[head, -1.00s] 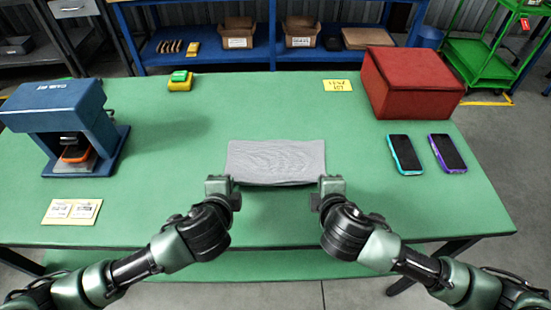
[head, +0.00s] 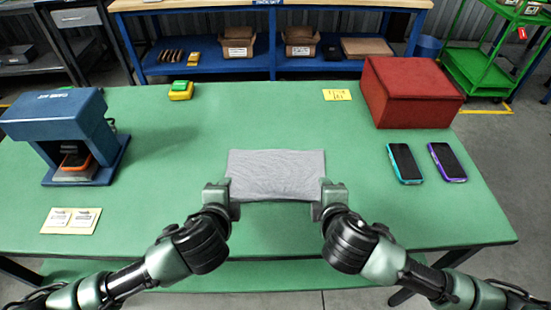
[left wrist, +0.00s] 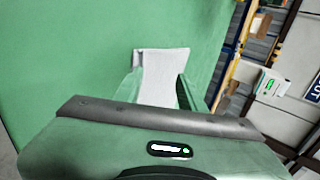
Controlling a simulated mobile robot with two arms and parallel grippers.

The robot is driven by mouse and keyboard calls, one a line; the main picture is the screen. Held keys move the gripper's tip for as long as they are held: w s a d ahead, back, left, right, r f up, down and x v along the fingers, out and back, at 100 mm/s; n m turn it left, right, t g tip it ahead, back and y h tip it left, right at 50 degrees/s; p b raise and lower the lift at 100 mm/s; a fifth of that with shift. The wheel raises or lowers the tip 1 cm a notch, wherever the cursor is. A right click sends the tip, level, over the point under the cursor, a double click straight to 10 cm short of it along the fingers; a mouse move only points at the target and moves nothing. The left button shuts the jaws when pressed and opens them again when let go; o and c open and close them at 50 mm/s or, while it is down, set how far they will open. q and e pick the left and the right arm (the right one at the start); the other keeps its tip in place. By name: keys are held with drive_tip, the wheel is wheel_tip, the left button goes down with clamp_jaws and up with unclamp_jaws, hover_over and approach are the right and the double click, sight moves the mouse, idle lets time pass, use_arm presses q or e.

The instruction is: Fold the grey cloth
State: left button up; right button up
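The grey cloth (head: 276,174) lies as a flat rectangle in the middle of the green table, slightly wrinkled. My left gripper (head: 226,190) is at its near left corner and my right gripper (head: 324,192) at its near right corner. In the left wrist view the fingers of my left gripper (left wrist: 157,92) stand apart, with the pale cloth (left wrist: 163,72) showing between and beyond them. The fingertips of my right gripper are too small to read, and contact with the cloth is unclear.
On the green table (head: 150,220) stand a blue press (head: 55,115) at left, a red box (head: 412,90) at back right and two phones (head: 405,163), (head: 447,162). A card (head: 71,220) lies front left. The table around the cloth is clear.

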use_arm(q)
drive_tip(key=s+r, duration=0.5)
drive_tip(key=r, duration=0.2)
drive_tip(key=shift+s+r, duration=0.2)
drive_tip(key=shift+s, duration=0.05)
use_arm(e)
drive_tip(key=s+r, duration=0.5)
drive_tip(key=r, duration=0.2)
drive_tip(key=shift+s+r, duration=0.2)
drive_tip(key=shift+s, duration=0.05)
